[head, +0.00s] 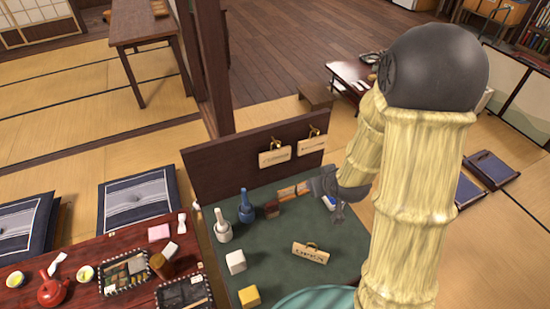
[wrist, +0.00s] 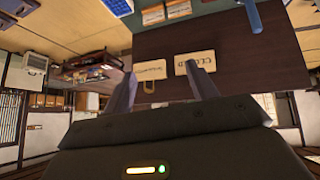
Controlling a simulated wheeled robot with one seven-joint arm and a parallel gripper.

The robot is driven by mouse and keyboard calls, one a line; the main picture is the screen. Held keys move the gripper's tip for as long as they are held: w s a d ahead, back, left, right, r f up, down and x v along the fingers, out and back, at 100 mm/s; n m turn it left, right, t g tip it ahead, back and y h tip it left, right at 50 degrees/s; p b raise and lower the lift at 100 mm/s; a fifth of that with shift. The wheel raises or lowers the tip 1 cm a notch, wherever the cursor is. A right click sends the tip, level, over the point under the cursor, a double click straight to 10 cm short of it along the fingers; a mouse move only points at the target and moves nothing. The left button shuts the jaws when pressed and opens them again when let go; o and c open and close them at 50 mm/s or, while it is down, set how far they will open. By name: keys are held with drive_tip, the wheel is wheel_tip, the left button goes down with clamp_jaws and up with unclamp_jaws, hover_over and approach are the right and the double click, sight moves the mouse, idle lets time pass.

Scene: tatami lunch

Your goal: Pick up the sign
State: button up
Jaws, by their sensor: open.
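A small tan wooden sign (head: 310,253) with dark lettering and a handle lies on the green table top. Two similar signs, the left one (head: 274,156) and the right one (head: 312,145), hang from hooks on the dark upright board (head: 235,165). In the wrist view two tan lettered signs, one (wrist: 150,70) at left and one (wrist: 195,67) at right, show ahead of the fingers. My gripper (head: 333,198) is above the green table, behind the lying sign and apart from it. Its fingers are spread and empty in the wrist view (wrist: 160,78).
The green table (head: 280,225) also bears a blue bottle-like item (head: 246,207), a white one (head: 223,227), a white cube (head: 236,262) and a yellow cube (head: 249,296). A red-brown table (head: 110,245) with lunch boxes and a red teapot (head: 55,290) stands at left.

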drive_tip(key=w+a+f+n+t+y+b, duration=0.1)
drive_tip(key=w+a+f+t+y, duration=0.2)
drive_tip(key=a+f+t+y, duration=0.2)
drive_tip(key=t, duration=0.3)
drive_tip(key=shift+a+t+y+b, duration=0.15)
drive_tip(key=shift+t+y+b, duration=0.15)
drive_tip(key=shift+y+b, duration=0.1)
drive_tip(key=shift+f, duration=0.15)
drive_tip(key=b+x, duration=0.1)
drive_tip(key=b, duration=0.5)
drive_tip(key=shift+w+a+f, duration=0.15)
drive_tip(key=shift+w+f, duration=0.05)
drive_tip(key=shift+w, duration=0.2)
drive_tip(key=b, duration=0.3)
drive_tip(key=shift+w+a+b, duration=0.15)
drive_tip(key=shift+w+b, duration=0.1)
drive_tip(key=shift+b, duration=0.05)
